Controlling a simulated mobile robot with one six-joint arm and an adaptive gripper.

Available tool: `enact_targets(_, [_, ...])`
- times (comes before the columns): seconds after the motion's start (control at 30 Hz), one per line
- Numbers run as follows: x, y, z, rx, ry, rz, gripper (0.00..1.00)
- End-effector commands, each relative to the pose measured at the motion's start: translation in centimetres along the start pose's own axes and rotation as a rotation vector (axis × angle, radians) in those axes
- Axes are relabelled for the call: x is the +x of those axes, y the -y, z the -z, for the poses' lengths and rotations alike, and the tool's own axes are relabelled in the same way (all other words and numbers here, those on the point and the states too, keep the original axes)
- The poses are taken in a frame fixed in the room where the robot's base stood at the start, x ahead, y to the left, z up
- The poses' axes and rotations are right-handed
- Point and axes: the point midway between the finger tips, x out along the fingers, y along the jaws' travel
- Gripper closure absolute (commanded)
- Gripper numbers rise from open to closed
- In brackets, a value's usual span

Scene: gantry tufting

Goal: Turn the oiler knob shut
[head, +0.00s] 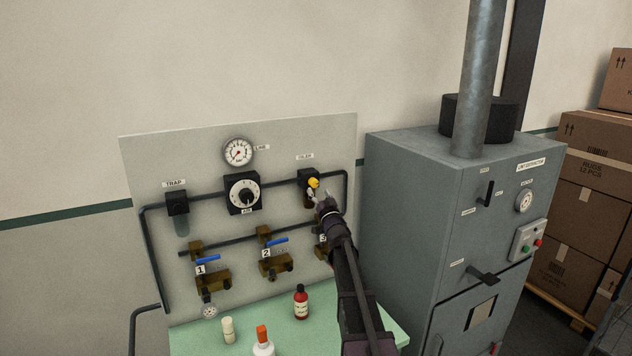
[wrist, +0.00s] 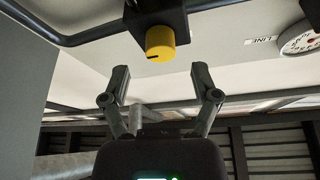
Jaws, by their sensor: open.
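The oiler is a black block (head: 308,175) at the upper right of the panel, under an "OILER" label. Its yellow knob (head: 313,183) sticks out towards me. In the wrist view the yellow knob (wrist: 160,43) is at the top centre, with a dark index mark on its face. My gripper (head: 325,203) is just below and to the right of the knob in the head view. In the wrist view its two fingers (wrist: 160,80) are spread wide and empty, with the knob beyond their tips and apart from them. The oiler's lower part is partly hidden by my gripper.
The panel (head: 150,155) also carries a trap (head: 177,203), a regulator (head: 242,193), a gauge (head: 238,152) and blue-handled valves (head: 208,260). Bottles (head: 301,302) stand on the green bench (head: 190,340) below. A grey cabinet (head: 400,220) stands close on the right.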

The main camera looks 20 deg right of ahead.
Motion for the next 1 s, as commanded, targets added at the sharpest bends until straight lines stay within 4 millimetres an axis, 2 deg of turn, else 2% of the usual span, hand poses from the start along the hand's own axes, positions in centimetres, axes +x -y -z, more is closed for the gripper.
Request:
enact_targets(0.03, [1.2,0.0,0.1,0.000,0.000,0.000,0.21])
enact_targets(0.1, [2.1,0.0,0.1,-0.001,0.000,0.001,0.21])
enact_targets(0.3, [3.7,0.1,0.0,-0.001,0.000,0.001,0.21])
enact_targets(0.77, [4.2,0.1,0.0,0.000,0.000,0.001,0.21])
enact_targets(1.0, [4.2,0.1,0.0,0.000,0.000,0.001,0.93])
